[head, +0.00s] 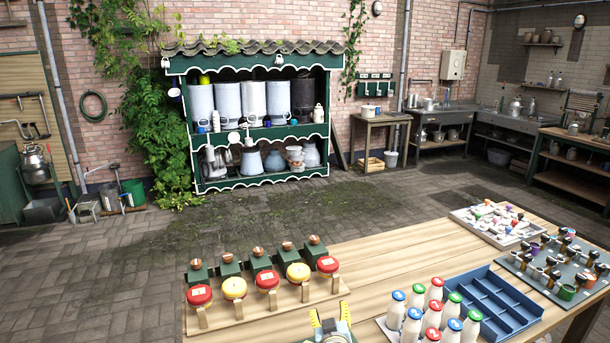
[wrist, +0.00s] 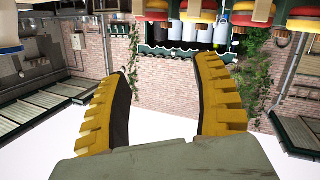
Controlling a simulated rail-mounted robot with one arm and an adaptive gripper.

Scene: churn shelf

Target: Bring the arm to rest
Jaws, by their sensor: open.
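My gripper (head: 330,324) shows at the bottom edge of the head view, over the front of the wooden table (head: 365,262). Its yellow fingertips stand apart. In the wrist view, the two yellow ridged fingers of my gripper (wrist: 166,85) are spread wide with nothing between them. That view is upside down, with the brick wall (wrist: 168,72) and the shelf behind the fingers. The rest of my arm is mostly out of the head view.
A board with red and yellow round pieces (head: 266,280) lies left of my gripper. Milk bottles (head: 433,318) stand close on its right, beside a blue divided tray (head: 488,308). A white tray (head: 459,216) and a grey board (head: 517,262) lie farther right. The green shelf (head: 258,133) stands beyond open floor.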

